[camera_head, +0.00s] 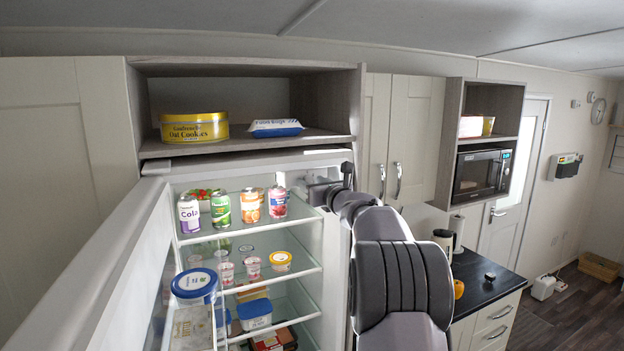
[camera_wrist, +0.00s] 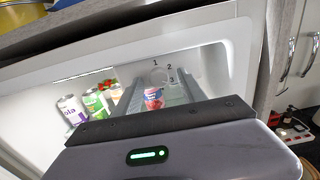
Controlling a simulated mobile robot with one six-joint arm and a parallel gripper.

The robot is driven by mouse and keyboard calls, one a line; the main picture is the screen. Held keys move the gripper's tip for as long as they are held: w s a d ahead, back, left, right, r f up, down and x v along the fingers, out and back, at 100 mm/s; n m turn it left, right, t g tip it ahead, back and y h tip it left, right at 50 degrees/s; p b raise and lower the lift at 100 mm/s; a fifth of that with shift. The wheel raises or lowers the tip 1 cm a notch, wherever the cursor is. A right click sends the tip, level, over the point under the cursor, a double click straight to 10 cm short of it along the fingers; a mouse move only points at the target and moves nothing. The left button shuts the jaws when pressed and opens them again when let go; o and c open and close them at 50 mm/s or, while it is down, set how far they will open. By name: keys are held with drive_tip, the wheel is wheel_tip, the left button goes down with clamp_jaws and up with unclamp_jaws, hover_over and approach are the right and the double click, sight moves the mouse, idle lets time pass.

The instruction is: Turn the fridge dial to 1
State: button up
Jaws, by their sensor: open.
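The fridge dial (camera_wrist: 159,75) is a pale round knob on the fridge's upper inner wall, with the numbers 1, 2 and 3 printed around it in the wrist view. I cannot tell which number it points to. My gripper (camera_wrist: 177,78) is open, and the dial shows in the gap between its fingers. In the head view my gripper (camera_head: 322,190) reaches into the top right of the open fridge (camera_head: 333,158); the dial is not clear there. I cannot tell whether the fingers touch the dial.
Several cans, including a cola can (camera_head: 189,214) and a pink can (camera_head: 278,202), stand on the top glass shelf (camera_head: 205,236) below the gripper. The open fridge door (camera_head: 110,270) is at the left. A shelf with a cookie tin (camera_head: 194,128) is above. Wall cupboards (camera_head: 415,130) are at right.

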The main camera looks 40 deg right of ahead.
drive_tip(key=shift+a, duration=0.1)
drive_tip(key=shift+c, duration=0.5)
clamp_jaws()
